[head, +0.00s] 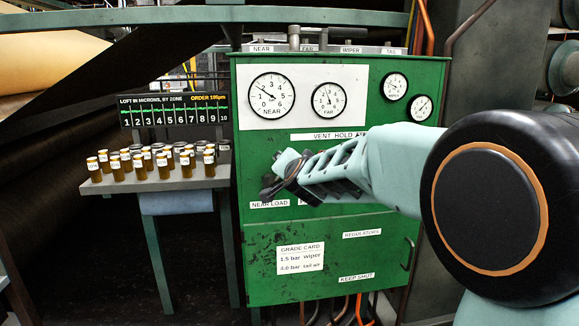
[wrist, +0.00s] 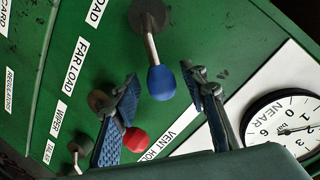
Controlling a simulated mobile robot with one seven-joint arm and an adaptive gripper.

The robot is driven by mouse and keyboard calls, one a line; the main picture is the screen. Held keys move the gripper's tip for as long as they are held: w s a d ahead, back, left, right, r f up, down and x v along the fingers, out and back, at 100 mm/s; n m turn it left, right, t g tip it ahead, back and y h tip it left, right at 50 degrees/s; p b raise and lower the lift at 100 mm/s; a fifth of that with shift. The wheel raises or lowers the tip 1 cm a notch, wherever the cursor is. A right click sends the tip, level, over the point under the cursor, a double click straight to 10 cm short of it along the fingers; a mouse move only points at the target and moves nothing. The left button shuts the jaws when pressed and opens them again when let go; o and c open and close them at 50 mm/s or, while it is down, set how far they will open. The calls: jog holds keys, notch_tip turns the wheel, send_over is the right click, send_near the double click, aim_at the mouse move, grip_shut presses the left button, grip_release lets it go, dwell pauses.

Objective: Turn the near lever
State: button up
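The near lever is a metal rod with a blue knob (wrist: 161,84) on a dark round pivot (wrist: 148,16) in the wrist view. Its label is cut off to "OAD" there; the head view shows a "NEAR LOAD" label (head: 268,204) beneath my gripper (head: 283,180). In the wrist view my gripper (wrist: 162,74) is open, with one blue-padded finger on each side of the blue knob. Gaps show on both sides. I cannot tell how deep the knob sits between the fingers. In the head view my gripper hides the lever.
A red knob (wrist: 134,138), near the "FAR LOAD" label (wrist: 76,66), is partly behind the left finger. Another pivot (wrist: 78,148) sits near "WIPER". The NEAR gauge (wrist: 285,125) is at right. A side table (head: 150,185) holds several amber bottles.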

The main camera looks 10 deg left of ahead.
jog(key=v, duration=0.7)
jog(key=shift+r, duration=0.1)
